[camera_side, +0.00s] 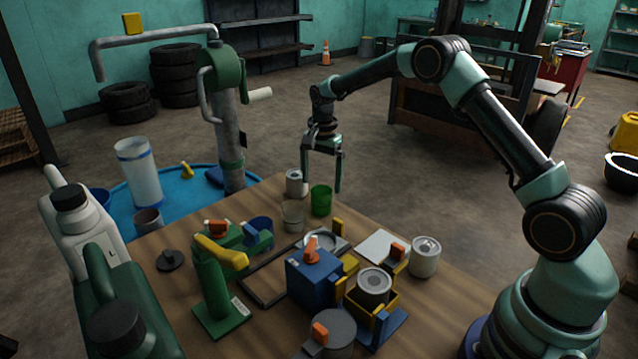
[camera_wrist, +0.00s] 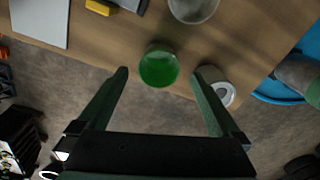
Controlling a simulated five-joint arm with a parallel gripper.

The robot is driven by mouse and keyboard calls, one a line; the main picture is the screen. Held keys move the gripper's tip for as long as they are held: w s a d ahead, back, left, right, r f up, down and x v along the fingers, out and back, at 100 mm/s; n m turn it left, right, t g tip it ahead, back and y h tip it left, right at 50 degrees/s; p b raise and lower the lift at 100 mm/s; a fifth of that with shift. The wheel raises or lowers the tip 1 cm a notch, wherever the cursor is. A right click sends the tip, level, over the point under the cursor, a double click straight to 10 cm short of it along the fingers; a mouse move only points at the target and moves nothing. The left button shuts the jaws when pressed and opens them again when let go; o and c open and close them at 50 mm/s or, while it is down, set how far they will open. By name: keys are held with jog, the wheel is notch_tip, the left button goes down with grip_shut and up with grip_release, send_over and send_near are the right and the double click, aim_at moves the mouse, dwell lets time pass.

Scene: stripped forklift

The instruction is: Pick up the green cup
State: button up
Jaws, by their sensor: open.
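The green cup (camera_side: 321,199) stands upright near the far edge of the wooden table in the side view. In the wrist view the green cup (camera_wrist: 159,67) appears from above, just beyond and between the two fingertips. My gripper (camera_side: 322,188) is open and empty, with its fingers pointing down close to the cup. In the wrist view my gripper (camera_wrist: 160,73) has its fingers spread wide. The right finger is close to a silver can (camera_wrist: 217,88). I cannot tell exactly how high the fingertips are above the table.
The silver can (camera_side: 294,183) and a clear glass (camera_side: 293,214) stand close to the cup. Several cans, blue and green fixtures and a white sheet (camera_side: 381,247) crowd the nearer table. A hand pump (camera_side: 229,140) on a blue drum stands to the left.

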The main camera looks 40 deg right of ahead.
aim_at(321, 192)
jog(key=shift+f, duration=2.35)
jog(key=c, duration=1.4)
jog(key=shift+r, duration=0.2)
